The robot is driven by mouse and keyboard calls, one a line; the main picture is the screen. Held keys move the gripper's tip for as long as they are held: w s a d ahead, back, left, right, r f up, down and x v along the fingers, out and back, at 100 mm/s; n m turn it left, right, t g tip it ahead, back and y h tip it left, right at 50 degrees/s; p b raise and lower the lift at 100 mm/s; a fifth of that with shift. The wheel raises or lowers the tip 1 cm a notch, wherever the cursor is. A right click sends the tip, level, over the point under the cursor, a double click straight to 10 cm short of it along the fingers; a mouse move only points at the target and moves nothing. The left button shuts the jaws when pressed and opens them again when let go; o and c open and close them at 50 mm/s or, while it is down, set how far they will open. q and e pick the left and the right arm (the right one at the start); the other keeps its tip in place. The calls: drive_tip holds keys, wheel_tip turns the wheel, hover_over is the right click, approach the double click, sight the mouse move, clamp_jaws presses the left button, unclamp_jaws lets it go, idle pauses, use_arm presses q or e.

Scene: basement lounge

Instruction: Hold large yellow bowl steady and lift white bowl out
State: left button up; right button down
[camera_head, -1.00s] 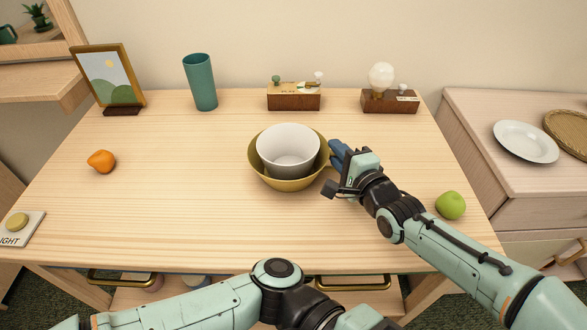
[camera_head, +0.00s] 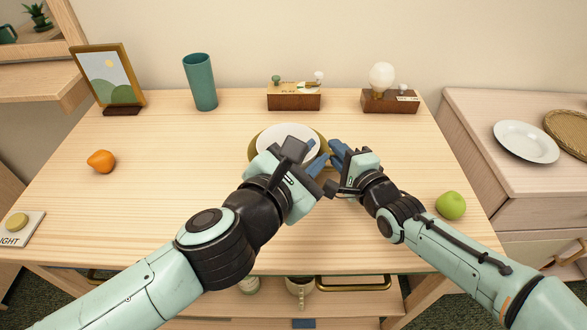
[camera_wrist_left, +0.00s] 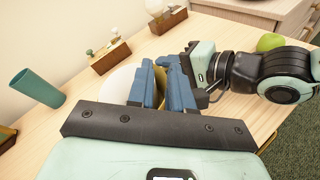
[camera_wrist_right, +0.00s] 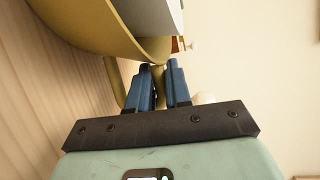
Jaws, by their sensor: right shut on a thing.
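The large yellow bowl (camera_head: 253,142) stands on the desk, and the white bowl (camera_head: 281,131) sits inside it. My right gripper (camera_head: 336,152) is shut on the yellow bowl's right side; its wrist view shows the fingers (camera_wrist_right: 160,84) at the yellow bowl's wall (camera_wrist_right: 88,25), with the white bowl (camera_wrist_right: 160,14) inside. My left gripper (camera_head: 315,156) is open above the bowls' right part, close to the right gripper. In the left wrist view the white bowl (camera_wrist_left: 118,85) is partly hidden behind the left fingers (camera_wrist_left: 162,88). My left arm hides the bowls' front in the head view.
A teal cup (camera_head: 200,82), a picture frame (camera_head: 108,75), a wooden switch box (camera_head: 294,97) and a bulb box (camera_head: 389,100) stand along the back. An orange (camera_head: 101,161) lies left and a green apple (camera_head: 450,205) right. The desk's left middle is clear.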

sight(318, 144)
use_arm(q)
drive_tip(key=w+f+n+y, duration=0.1)
drive_tip(key=w+f, duration=0.1)
drive_tip(key=w, duration=0.1)
drive_tip(key=w+d+f+n+y, duration=0.1)
drive_tip(key=w+f+n, duration=0.1)
drive_tip(key=w+f, duration=0.1)
drive_tip(key=w+f+n+y, duration=0.1)
drive_tip(key=w+f+n, duration=0.1)
drive_tip(key=w, duration=0.2)
drive_tip(key=shift+w+d+f+g, duration=0.1)
drive_tip(key=shift+d+f+g, duration=0.2)
drive_tip(key=shift+d, duration=0.1)
clamp_jaws()
drive_tip(key=shift+r, duration=0.1)
wheel_tip(318, 144, up, 11)
idle(1.4)
